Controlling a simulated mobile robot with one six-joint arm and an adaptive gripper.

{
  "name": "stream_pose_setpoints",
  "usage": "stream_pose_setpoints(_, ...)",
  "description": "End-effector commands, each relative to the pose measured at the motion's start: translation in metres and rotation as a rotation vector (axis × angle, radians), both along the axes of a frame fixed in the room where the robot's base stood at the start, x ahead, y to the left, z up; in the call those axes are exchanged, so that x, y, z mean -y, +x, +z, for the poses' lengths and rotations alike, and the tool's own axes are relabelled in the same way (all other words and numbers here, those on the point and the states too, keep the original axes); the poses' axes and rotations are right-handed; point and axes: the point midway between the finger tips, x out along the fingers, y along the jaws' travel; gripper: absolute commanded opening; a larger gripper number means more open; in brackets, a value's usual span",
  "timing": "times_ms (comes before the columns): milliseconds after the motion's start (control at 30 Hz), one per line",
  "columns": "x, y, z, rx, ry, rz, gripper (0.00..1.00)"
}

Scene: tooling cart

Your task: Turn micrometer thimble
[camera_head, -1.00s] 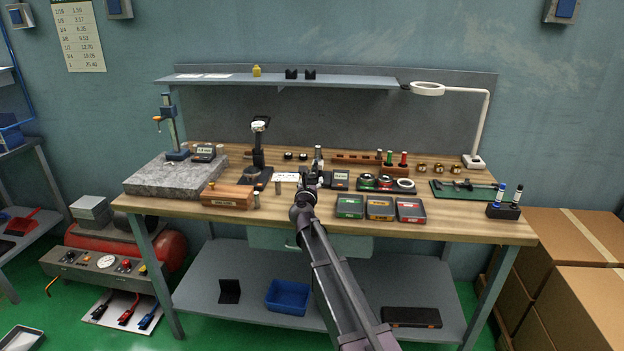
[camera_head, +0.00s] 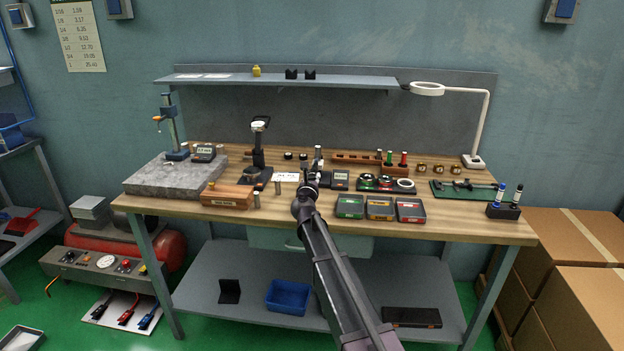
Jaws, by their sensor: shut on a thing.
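My gripper (camera_head: 316,168) is over the middle of the bench, seen small and from behind. It looks closed at a small silver cylinder (camera_head: 318,152), but my wrist hides most of the contact. A dark stand (camera_head: 258,160) with a curved frame and a pale round part (camera_head: 259,125) at its top stands to the left, apart from my gripper. It could be the micrometer in its holder; the thimble cannot be made out.
A granite plate (camera_head: 160,182) with a column stand (camera_head: 172,130) is at the left. A wooden block (camera_head: 228,196) and upright silver cylinders (camera_head: 278,187) are near the front. Several flat cases (camera_head: 380,208) lie front right. A shelf (camera_head: 340,82) and lamp (camera_head: 428,89) overhang the back.

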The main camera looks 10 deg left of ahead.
Motion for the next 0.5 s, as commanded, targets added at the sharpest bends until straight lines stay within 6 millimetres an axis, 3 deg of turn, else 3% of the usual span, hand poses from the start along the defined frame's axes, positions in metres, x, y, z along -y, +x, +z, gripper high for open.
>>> stream_pose_setpoints(500,0.0000,0.0009,0.0002,-0.003,-0.098,0.000,0.00)
